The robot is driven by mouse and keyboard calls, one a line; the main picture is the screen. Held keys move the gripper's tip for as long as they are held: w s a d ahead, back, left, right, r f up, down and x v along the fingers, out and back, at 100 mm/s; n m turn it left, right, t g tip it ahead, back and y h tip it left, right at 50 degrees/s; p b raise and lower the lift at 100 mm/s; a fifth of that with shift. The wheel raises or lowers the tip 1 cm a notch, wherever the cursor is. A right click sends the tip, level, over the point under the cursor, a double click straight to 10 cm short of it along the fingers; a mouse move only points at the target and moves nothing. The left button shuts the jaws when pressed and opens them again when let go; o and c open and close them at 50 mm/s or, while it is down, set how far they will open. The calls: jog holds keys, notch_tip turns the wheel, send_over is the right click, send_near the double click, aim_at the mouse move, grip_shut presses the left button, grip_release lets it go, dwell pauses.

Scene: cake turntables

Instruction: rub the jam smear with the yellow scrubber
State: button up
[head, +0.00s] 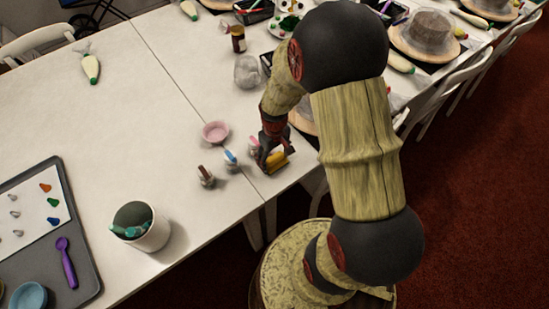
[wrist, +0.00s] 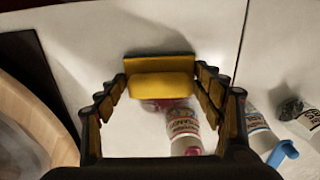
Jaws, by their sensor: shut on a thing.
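My gripper (head: 270,155) is shut on the yellow scrubber (head: 278,162), low over the white table near its front edge. In the wrist view, the scrubber (wrist: 161,86) sits crosswise between the fingertips of my gripper (wrist: 160,78). A small red patch (wrist: 165,103) shows just below the scrubber, between the fingers; it may be the jam smear, partly hidden. I cannot tell whether the scrubber touches the table. No smear can be made out in the head view.
A bottle with a pink cap (wrist: 193,152) stands close to the scrubber. Bottles with a blue cap (head: 230,156) and a brown cap (head: 204,170) stand to the left, near a pink bowl (head: 215,131). A round wooden turntable (wrist: 35,125) is close by on the left in the wrist view.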

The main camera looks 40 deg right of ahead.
jog(key=shift+f, duration=0.2)
jog(key=shift+w, duration=0.1)
jog(key=shift+w+r, duration=0.1)
jog(key=shift+w, duration=1.8)
jog(key=shift+w+a, duration=0.15)
jog(key=shift+w, duration=1.6)
jog(key=shift+p, duration=0.35)
